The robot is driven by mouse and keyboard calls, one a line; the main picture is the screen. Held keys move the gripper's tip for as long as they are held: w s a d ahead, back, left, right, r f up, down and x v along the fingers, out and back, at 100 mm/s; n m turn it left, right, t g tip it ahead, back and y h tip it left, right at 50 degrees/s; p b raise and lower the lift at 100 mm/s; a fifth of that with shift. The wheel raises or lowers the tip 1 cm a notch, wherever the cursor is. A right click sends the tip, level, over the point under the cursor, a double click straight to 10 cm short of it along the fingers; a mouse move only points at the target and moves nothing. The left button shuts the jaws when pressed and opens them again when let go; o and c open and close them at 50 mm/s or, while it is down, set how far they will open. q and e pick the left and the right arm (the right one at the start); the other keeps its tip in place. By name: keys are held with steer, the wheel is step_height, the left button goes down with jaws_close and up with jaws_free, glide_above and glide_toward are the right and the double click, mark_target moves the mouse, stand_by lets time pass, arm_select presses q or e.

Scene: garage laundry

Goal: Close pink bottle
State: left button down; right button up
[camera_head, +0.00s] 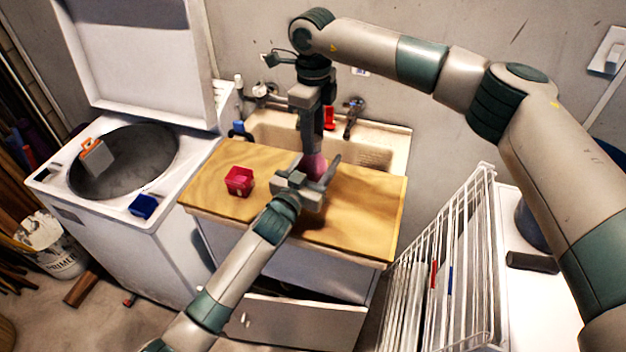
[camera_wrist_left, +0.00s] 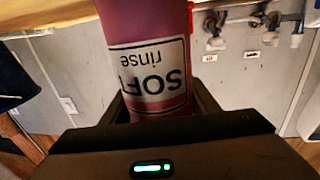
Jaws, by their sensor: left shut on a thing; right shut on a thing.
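The pink bottle (camera_head: 314,166) stands upright on the wooden board at the sink's front edge. In the left wrist view the bottle (camera_wrist_left: 150,60) fills the upper middle, with a pale "SOFT rinse" label that reads upside down. My left gripper (camera_head: 312,182) is shut around the bottle's body from the front. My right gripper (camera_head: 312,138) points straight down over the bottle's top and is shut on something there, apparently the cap. The cap and the bottle's neck are hidden by the gripper, so I cannot tell how the cap sits.
A red cube-like box (camera_head: 239,181) sits on the wooden board (camera_head: 365,205) left of the bottle. The sink (camera_head: 375,150) and faucet lie behind. An open top-loading washer (camera_head: 60,190) stands left, with a blue box (camera_head: 143,206) on its edge. A white wire rack (camera_head: 455,260) stands right.

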steer(key=m, duration=1.4)
steer(key=shift+m, duration=0.4)
steer(key=m, duration=0.5)
steer(key=o, duration=1.2)
steer(key=shift+c, duration=0.2)
steer(key=shift+r, duration=2.2)
steer(key=shift+n, duration=0.3)
steer(key=shift+c, duration=0.4)
